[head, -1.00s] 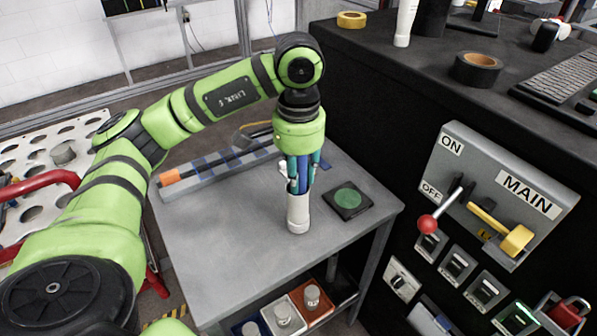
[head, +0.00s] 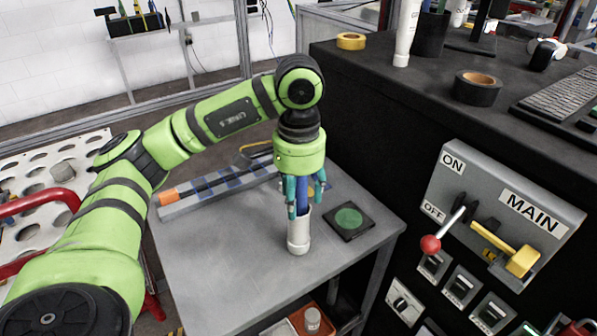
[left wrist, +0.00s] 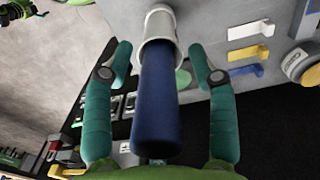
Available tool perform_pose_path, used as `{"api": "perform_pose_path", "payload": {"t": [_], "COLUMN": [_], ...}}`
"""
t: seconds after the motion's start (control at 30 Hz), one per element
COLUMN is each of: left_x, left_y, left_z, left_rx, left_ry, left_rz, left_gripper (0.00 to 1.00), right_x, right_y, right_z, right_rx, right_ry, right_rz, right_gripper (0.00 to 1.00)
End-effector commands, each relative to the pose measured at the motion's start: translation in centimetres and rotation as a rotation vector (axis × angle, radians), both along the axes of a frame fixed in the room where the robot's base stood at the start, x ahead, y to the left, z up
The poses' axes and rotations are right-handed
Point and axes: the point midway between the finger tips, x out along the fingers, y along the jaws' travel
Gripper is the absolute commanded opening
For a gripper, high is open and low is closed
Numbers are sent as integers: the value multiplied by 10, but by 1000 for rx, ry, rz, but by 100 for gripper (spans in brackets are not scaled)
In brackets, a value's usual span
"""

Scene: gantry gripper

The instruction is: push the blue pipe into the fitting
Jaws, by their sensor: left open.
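The blue pipe (head: 303,203) stands upright with its lower end in the mouth of the white fitting (head: 299,237) on the grey table. In the left wrist view the blue pipe (left wrist: 158,100) runs into the ring-shaped white fitting (left wrist: 160,28). My left gripper (head: 305,212) is above the fitting and points down. Its teal fingers are open, one on each side of the pipe, with visible gaps in the left wrist view (left wrist: 165,68). How deep the pipe sits inside is hidden by the fitting. My right gripper is not in view.
A black pad with a green disc (head: 348,219) lies right of the fitting. A grey rail with blue marks and an orange end (head: 215,187) lies behind. A switch panel (head: 500,210) with levers stands at the right. The table's front left is clear.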

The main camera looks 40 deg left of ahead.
Motion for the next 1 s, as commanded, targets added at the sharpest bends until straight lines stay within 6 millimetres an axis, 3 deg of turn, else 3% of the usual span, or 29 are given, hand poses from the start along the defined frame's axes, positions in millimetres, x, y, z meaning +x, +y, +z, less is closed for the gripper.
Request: {"api": "perform_pose_path", "payload": {"t": [0.13, 0.6, 1.0], "left_x": [1, 1, 1], "left_y": [0, 0, 0], "left_z": [27, 93, 112], "left_rx": [-1, 1, 0], "left_ry": [-8, -4, 1], "left_rz": [-1, 0, 1], "left_gripper": [58, 58, 58], "right_x": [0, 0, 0], "right_y": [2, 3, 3], "right_z": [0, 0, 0], "right_rx": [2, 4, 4], "right_ry": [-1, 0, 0], "right_rz": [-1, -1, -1], "right_gripper": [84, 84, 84]}}
